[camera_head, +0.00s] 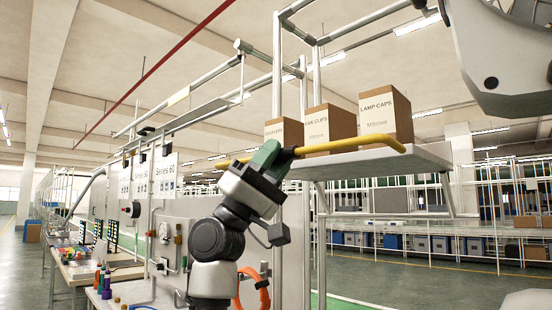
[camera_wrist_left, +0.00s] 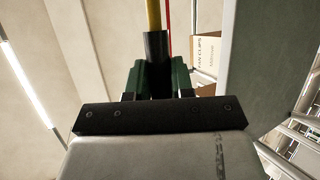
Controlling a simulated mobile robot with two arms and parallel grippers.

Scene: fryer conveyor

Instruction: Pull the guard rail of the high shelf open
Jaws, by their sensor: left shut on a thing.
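The guard rail (camera_head: 355,142) is a yellow bar along the front of the high shelf (camera_head: 375,165). Its right end bends back towards the shelf, and its left end shows past my gripper. My left gripper (camera_head: 268,158), with green fingers, is shut on the rail left of the boxes. In the left wrist view the yellow rail (camera_wrist_left: 153,14) runs up from a black section between the green fingers of the left gripper (camera_wrist_left: 158,68). The fingers hide part of the rail. My right gripper is not in view.
On the shelf stand three cardboard boxes: a lamp caps box (camera_head: 386,117), a middle box (camera_head: 328,130) and a left box (camera_head: 284,133). Metal posts and tubes (camera_head: 276,70) rise around the shelf. A workbench (camera_head: 95,268) with small coloured items is at lower left.

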